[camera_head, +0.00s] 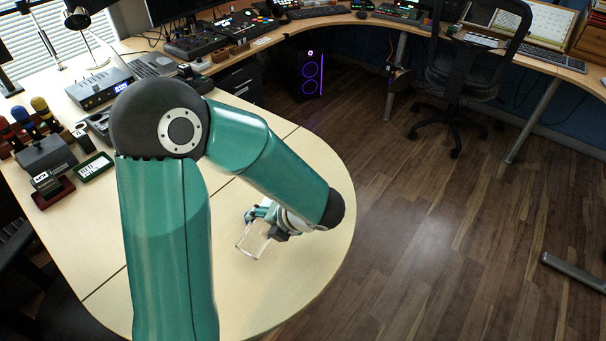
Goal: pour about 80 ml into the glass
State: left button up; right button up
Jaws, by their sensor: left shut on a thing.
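My left gripper (266,222) is low over the rounded end of the pale desk (310,270), with its arm reaching across the middle of the view. It is shut on a clear, see-through vessel (252,243). The vessel shows just below and left of the fingers and looks tilted. I cannot tell whether it is the task's glass or what is poured from, nor whether it touches the desk. No liquid can be made out. The arm hides part of the desk. My right gripper is not in view.
The desk around the vessel is bare. Its curved edge drops to the wooden floor (430,260). An office chair (465,75) stands farther back.

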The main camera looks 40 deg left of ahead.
pick_arm(q)
jog(key=shift+r+g+p, duration=0.3)
jog(key=shift+r+p, duration=0.15)
jog(key=shift+p, duration=0.2)
jog(key=shift+s+r+m+g+p, duration=0.15)
jog(key=shift+s+m+g+p, duration=0.2)
jog(key=shift+p, duration=0.25)
jog(key=shift+w+r+g+p, duration=0.3)
jog(key=shift+r+p, duration=0.25)
jog(key=shift+p, duration=0.7)
jog(key=shift+w+r+m+g+p, duration=0.2)
jog(key=shift+g+p, duration=0.25)
jog(key=shift+p, duration=0.6)
jog(key=shift+s+r+m+g+p, duration=0.15)
jog(key=shift+r+m+g+p, duration=0.3)
jog(key=shift+p, duration=1.05)
jog(key=shift+s+r+g+p, duration=0.1)
jog(key=shift+r+g+p, duration=0.15)
jog(key=shift+r+p, duration=0.7)
jog(key=shift+f, duration=0.4)
